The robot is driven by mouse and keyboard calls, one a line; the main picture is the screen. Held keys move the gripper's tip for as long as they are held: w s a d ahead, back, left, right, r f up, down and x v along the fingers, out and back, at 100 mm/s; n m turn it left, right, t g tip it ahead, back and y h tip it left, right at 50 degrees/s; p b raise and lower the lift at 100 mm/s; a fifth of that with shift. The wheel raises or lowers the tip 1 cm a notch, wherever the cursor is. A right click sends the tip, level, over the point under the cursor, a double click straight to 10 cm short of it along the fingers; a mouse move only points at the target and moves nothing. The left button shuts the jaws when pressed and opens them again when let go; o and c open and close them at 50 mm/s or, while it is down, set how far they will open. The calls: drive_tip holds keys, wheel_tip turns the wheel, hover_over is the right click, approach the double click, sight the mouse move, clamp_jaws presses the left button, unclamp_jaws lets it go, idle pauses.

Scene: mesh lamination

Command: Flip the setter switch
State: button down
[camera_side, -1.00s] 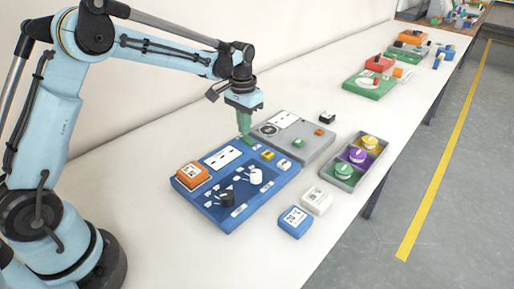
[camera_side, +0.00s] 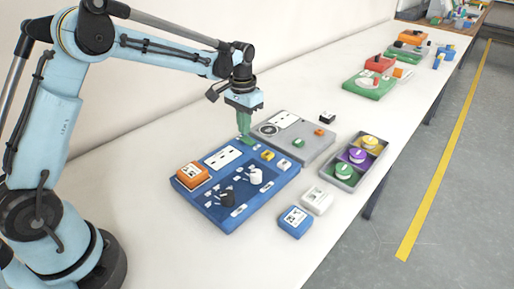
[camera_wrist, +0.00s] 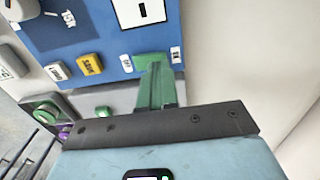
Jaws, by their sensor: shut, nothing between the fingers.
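A blue panel (camera_side: 233,217) lies on the white table. At its far corner is a small green piece (camera_side: 249,141), which looks like the switch; it also shows in the wrist view (camera_wrist: 145,59) between two small white labels. My gripper (camera_side: 244,131) has green fingers, shut and empty, pointing down at this piece. In the wrist view the fingertips (camera_wrist: 154,72) overlap the green piece and hide part of it. I cannot tell whether they touch it, or which way the switch is set.
The panel carries an orange block (camera_side: 193,175), black and white knobs and yellow and white buttons. A grey panel (camera_side: 312,146) adjoins it. A grey tray (camera_side: 349,183) of coloured round pieces and a blue device (camera_side: 295,222) lie to the right.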

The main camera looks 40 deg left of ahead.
sight(244, 138)
drive_tip(key=shift+f, duration=0.95)
idle(0.9)
drive_tip(key=shift+r, duration=3.55)
drive_tip(key=s+d+r+t, duration=0.3)
drive_tip(key=s+r, duration=0.3)
drive_tip(key=s, duration=0.3)
drive_tip(key=s+d+f+t, duration=0.1)
drive_tip(key=s+f+t, duration=0.2)
drive_tip(key=s, duration=0.7)
drive_tip(key=shift+s+d+t, duration=0.2)
drive_tip(key=shift+d+t, duration=0.2)
drive_tip(key=shift+t, duration=0.2)
